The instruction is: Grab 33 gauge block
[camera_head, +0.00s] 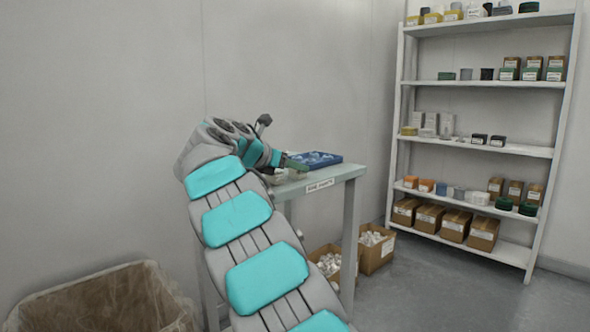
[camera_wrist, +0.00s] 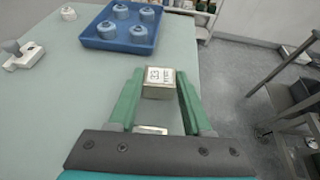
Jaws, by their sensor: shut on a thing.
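The gauge block (camera_wrist: 157,84) is a small pale box with a dark "33" on its label. It sits between the two green fingers of my gripper (camera_wrist: 159,77) in the wrist view, near their tips. My gripper is shut on it, over the pale table top. In the head view my gripper (camera_head: 293,164) is low over the table beside the blue tray, and the block cannot be made out there.
The blue tray (camera_wrist: 100,42) holds several round blue-grey caps. A white fixture (camera_wrist: 25,57) and a small pale block (camera_wrist: 68,13) are on the table (camera_wrist: 45,125). A stocked shelf rack (camera_head: 480,87) stands right; cardboard boxes (camera_head: 376,257) and a lined bin (camera_head: 60,299) are on the floor.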

